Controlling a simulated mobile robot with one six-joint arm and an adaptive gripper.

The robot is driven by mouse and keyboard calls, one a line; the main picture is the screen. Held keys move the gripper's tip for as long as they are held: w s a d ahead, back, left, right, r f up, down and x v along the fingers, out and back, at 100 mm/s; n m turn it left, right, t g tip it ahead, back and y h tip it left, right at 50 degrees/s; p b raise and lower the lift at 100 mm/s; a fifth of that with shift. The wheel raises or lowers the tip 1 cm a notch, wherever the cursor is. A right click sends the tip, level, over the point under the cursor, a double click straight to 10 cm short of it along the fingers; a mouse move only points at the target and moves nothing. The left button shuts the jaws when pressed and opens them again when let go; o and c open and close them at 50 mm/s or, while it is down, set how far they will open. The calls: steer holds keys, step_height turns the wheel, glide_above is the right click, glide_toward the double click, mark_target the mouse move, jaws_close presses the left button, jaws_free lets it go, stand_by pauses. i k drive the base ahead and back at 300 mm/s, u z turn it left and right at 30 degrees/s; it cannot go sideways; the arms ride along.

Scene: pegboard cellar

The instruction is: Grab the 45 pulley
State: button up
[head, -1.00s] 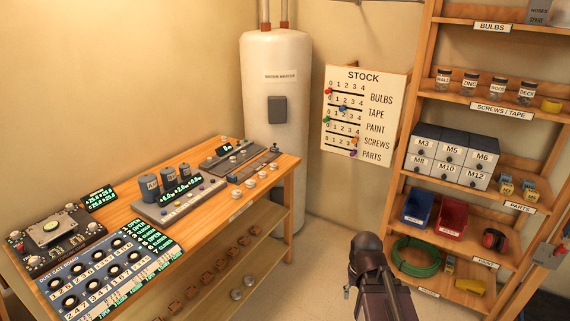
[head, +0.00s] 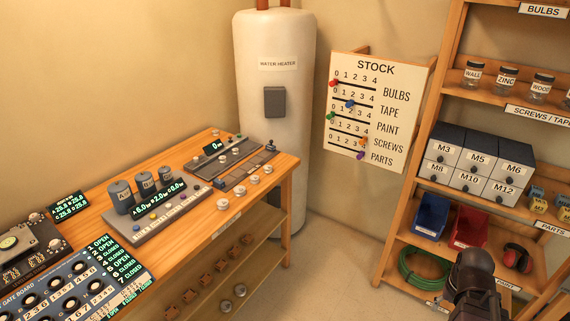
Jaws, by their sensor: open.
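Several small pale round pieces, one of them the front disc (head: 222,204), lie in a row along the right edge of the wooden bench top (head: 215,219). Two more silver discs, including the rear one (head: 240,291), lie on the bench's lower shelf. They may be pulleys, but I can read no 45 on any of them, so I cannot tell which is the 45 pulley. A dark part of my arm rises at the lower right, in front of the shelf rack. I make out no gripper fingers there.
The bench carries a console with three grey cylinders (head: 146,189), a gate board (head: 70,285) and a slider device (head: 243,172). Behind stand a water heater (head: 276,150) and a stock board (head: 378,112). The shelf rack (head: 405,215) is at right. Floor shows between bench and rack.

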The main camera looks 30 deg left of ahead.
mark_target(268, 169)
steer(key=z, duration=0.2)
steer(key=i, duration=1.5)
steer(key=u, duration=0.95)
steer(key=i, duration=0.6)
steer(key=u, duration=0.35)
